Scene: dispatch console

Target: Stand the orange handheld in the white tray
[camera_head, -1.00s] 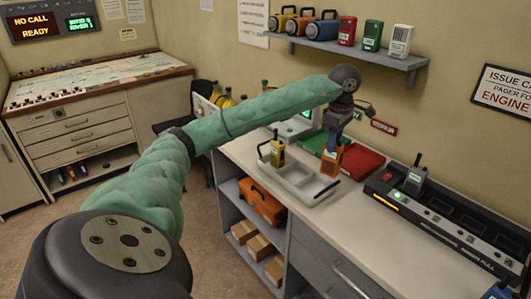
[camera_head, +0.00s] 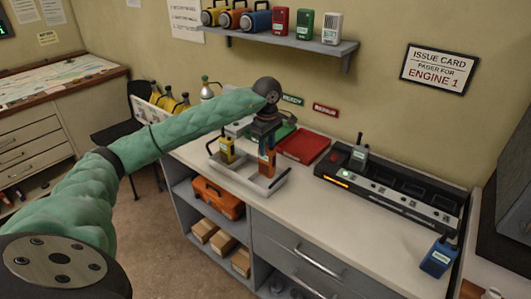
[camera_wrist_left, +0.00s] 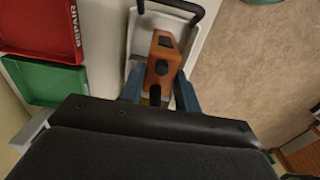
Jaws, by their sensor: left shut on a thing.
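The orange handheld (camera_head: 266,164) is upright at the right end of the white tray (camera_head: 258,192) on the counter. My left gripper (camera_head: 267,146) points down from above and is shut on it. In the left wrist view the orange handheld (camera_wrist_left: 162,60) is between the blue fingers of my left gripper (camera_wrist_left: 158,93), with the white tray (camera_wrist_left: 138,50) under it. I cannot tell whether its base touches the tray floor. A yellow handheld (camera_head: 227,150) stands in the left part of the tray. My right gripper is not in view.
A red tray (camera_head: 303,146) and a green tray (camera_head: 286,131) lie behind the white one. A dark charger bank (camera_head: 385,190) holding a grey handheld (camera_head: 359,155) is to the right. A blue handheld (camera_head: 438,258) stands near the front right. The counter between is clear.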

